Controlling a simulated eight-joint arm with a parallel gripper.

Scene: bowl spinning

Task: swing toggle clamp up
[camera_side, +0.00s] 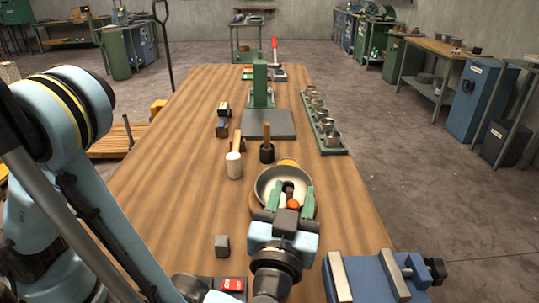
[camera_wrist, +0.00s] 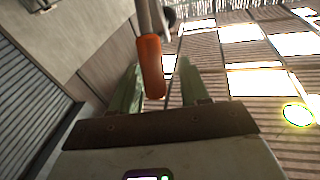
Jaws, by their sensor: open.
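The toggle clamp shows as an orange grip (camera_side: 292,204) on a lever, at the metal bowl (camera_side: 268,182) near the front of the table. In the wrist view the orange grip (camera_wrist: 151,68) hangs from a metal bar, in the gap between my green fingers and nearer the left one. My gripper (camera_side: 290,191) is open around the grip, with one finger on each side; contact cannot be told. It also shows in the wrist view (camera_wrist: 160,75). My gripper hides the clamp's base and the near part of the bowl.
A blue vise (camera_side: 375,278) is at right. The table's left side is clear.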

